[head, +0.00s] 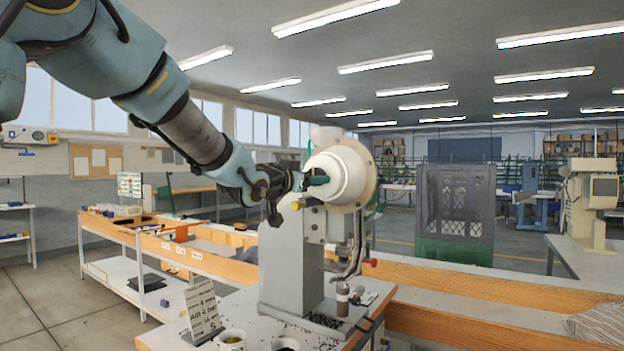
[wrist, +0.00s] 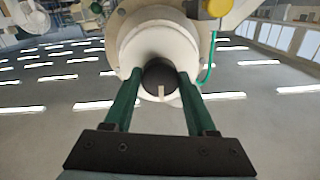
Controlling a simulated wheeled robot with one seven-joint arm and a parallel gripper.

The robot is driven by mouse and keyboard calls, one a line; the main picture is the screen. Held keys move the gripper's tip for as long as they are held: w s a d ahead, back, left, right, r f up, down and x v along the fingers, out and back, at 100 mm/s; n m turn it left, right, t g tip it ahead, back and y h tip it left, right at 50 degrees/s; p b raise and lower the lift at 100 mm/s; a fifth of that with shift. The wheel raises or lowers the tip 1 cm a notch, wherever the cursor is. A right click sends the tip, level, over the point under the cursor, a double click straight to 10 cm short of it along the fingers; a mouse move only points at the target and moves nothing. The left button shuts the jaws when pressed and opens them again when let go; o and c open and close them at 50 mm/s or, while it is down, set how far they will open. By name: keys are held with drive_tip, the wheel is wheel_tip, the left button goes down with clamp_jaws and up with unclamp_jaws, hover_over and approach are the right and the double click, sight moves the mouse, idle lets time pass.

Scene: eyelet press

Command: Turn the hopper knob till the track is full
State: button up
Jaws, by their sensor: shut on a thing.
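The white round hopper (head: 345,178) sits on top of the grey press (head: 290,255). Its dark knob (wrist: 159,76) with a pale pointer mark is on the hopper's face in the wrist view. My gripper (wrist: 158,80) is shut on the knob, with one green finger on each side. In the head view my gripper (head: 316,180) reaches the hopper's face from the left, and the knob is hidden there. A curved metal track (head: 355,245) seems to run down the right side of the press. I cannot tell how full it is.
Small dark pieces (head: 325,320) lie at the press foot. A yellow button (wrist: 217,8) is beside the hopper. A wooden-edged bench (head: 180,245) runs behind.

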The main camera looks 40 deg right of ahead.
drive_tip(key=shift+f+b, duration=0.1)
drive_tip(key=shift+b, duration=0.3)
drive_tip(key=n+g+b, duration=0.1)
drive_tip(key=n+b, duration=2.3)
drive_tip(key=b, duration=0.2)
drive_tip(key=shift+w+n, duration=0.1)
drive_tip(key=shift+n, duration=0.3)
idle(1.4)
